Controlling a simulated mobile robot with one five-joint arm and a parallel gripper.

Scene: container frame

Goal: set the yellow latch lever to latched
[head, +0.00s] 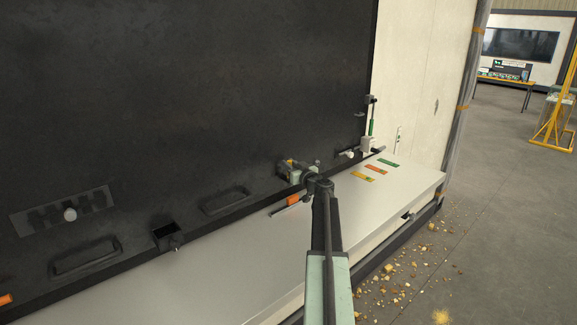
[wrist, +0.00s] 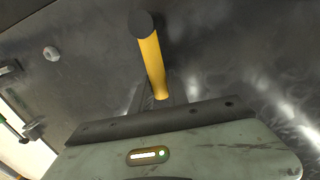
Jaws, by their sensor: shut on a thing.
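The yellow latch lever (wrist: 152,62) stands out in the wrist view, a yellow rod with a dark round knob at its upper end. It leans slightly, and its lower end meets the dark front edge of my gripper (wrist: 160,104). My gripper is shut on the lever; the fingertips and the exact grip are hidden. In the head view my gripper (head: 302,174) is against the lower part of the dark panel, above the back edge of the pale ledge. The lever is too small and covered there to make out clearly.
The dark panel (head: 190,90) carries recessed handles (head: 86,258) and a small black box (head: 168,236). A green-handled part (head: 371,120) stands at its right end. Coloured labels (head: 376,169) lie on the pale ledge (head: 250,262). Debris (head: 405,275) litters the floor at right.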

